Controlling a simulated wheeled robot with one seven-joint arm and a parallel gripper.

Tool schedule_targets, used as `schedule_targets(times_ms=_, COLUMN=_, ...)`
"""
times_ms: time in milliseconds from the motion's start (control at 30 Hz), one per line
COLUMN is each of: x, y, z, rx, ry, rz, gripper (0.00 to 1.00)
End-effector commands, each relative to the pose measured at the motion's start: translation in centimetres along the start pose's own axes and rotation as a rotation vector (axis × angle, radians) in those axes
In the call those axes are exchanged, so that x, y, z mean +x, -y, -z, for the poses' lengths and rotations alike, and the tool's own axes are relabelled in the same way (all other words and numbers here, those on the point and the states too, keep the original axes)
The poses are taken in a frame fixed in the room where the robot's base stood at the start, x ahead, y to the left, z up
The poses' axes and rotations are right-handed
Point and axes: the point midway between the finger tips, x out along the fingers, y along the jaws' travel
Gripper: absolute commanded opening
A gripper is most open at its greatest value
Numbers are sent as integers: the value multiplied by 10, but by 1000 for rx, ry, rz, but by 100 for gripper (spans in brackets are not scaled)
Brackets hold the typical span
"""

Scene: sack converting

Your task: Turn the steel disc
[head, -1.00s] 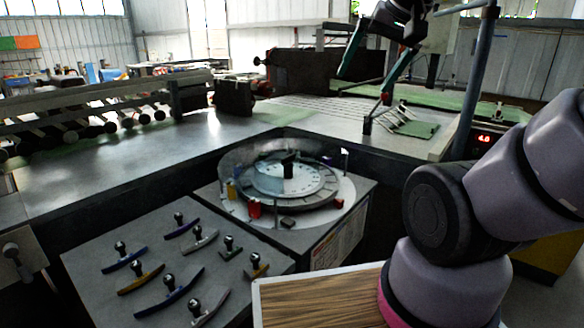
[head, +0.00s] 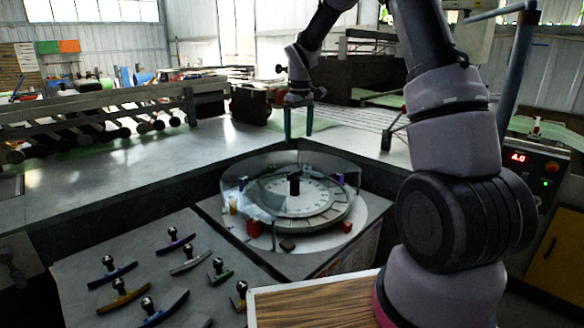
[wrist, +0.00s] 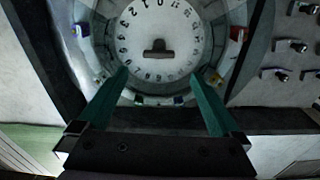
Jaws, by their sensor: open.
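The steel disc (head: 272,197) is a round pale plate with numbers around its face and a dark upright knob (head: 294,186) at its centre. It lies inside a grey segmented ring on a square-topped stand, behind a low clear curved guard. The disc (wrist: 190,50) and its dark knob (wrist: 158,52) also show in the wrist view. My gripper (head: 298,122) is above and behind the disc, fingers pointing down, apart from it. In the wrist view its two green fingers (wrist: 163,85) are spread wide with nothing between them.
Small coloured blocks, including a red one (head: 253,228), stand around the ring. Several curved handled pieces lie on the grey panel (head: 80,265) at the front left. A wood-topped surface (head: 310,303) is at the front. The grey table behind is mostly clear.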

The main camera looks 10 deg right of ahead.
Motion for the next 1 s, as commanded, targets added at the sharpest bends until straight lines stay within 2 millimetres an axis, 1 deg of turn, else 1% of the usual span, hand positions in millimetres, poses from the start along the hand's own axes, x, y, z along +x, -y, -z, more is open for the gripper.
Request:
schedule_targets(times_ms=33, x=13, y=0, z=6, rx=-21, ry=14, rz=7, gripper=100)
schedule_targets(times_ms=100, x=25, y=-1, z=12, rx=-44, ry=26, rz=11, gripper=100)
schedule_targets(times_ms=200, x=34, y=-2, z=15, rx=-60, ry=35, rz=15, gripper=100)
schedule_targets(times_ms=367, x=49, y=-2, z=15, rx=-64, ry=40, rz=16, gripper=100)
schedule_targets(times_ms=733, x=117, y=0, z=12, rx=-62, ry=39, rz=17, gripper=100)
schedule_targets(times_ms=900, x=136, y=-1, z=12, rx=-62, ry=37, rz=15, gripper=100)
schedule_targets(times_ms=1000, x=141, y=0, z=11, rx=-62, ry=36, rz=15, gripper=100)
